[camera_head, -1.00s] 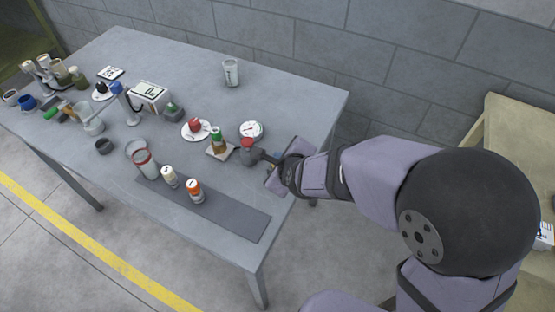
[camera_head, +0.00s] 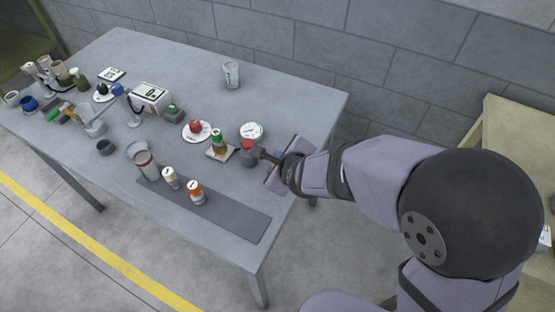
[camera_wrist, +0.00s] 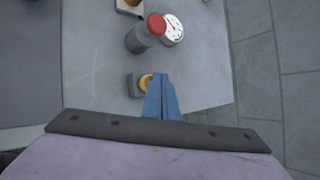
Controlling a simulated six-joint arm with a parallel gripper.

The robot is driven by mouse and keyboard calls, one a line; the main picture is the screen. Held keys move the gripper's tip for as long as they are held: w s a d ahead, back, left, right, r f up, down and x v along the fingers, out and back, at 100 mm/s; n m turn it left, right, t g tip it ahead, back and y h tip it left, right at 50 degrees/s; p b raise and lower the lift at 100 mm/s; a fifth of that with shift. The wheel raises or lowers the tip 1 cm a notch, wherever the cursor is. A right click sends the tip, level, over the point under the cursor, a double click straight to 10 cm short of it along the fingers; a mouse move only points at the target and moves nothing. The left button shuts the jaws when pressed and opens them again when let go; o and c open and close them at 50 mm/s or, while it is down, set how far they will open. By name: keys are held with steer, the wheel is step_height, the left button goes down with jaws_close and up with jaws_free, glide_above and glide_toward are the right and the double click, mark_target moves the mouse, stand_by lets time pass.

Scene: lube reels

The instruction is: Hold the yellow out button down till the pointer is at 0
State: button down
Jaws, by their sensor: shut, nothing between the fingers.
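The yellow button (camera_wrist: 146,81) sits on a small grey box (camera_wrist: 133,87) in the wrist view, and its right part is covered by my fingers. My gripper (camera_wrist: 164,78) is shut and empty, its blue fingertips at the button's right edge. I cannot tell whether they touch or press it. In the head view my gripper (camera_head: 266,157) is low at the table's right side and the button cannot be made out. The round white dial (camera_wrist: 173,29) lies farther off and also shows in the head view (camera_head: 252,131); its pointer reading is too small to tell.

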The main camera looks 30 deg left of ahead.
steer(key=shift+r, duration=0.35)
steer(key=shift+r+p, duration=2.25)
steer(key=shift+r, duration=0.3)
